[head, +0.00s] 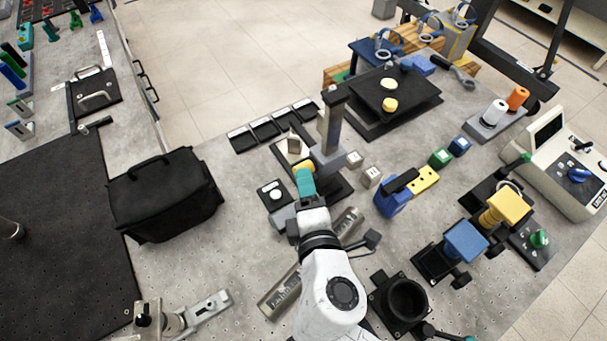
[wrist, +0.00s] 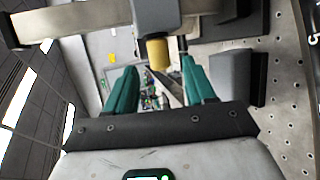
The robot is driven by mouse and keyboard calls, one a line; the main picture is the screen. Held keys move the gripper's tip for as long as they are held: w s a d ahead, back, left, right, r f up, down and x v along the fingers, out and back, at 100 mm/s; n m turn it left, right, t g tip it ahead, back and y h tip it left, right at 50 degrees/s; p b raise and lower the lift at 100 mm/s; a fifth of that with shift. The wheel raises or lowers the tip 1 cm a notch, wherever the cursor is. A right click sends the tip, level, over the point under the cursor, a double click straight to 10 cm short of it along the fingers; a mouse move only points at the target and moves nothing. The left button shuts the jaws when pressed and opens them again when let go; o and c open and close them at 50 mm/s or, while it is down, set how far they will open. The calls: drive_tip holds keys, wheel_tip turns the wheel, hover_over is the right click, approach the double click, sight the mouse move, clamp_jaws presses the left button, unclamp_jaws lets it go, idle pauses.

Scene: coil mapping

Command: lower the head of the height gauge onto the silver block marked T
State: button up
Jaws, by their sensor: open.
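The height gauge has a grey upright column (head: 330,122) on a dark base. A yellow cylindrical knob (head: 303,167) is at its grey head, and the knob also shows in the wrist view (wrist: 157,54). My gripper (head: 305,182), with teal fingers, is at the knob in the head view. In the wrist view it is open, with one finger on each side of the knob; I cannot tell whether either touches it. Small silvery blocks (head: 354,158) (head: 371,176) stand right of the column. A pale piece (head: 294,146) stands left of it. No T is legible.
A black bag (head: 163,195) stands to the left. A row of black trays (head: 272,126) lies behind the gauge.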

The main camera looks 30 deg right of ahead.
drive_tip(key=shift+v, duration=2.25)
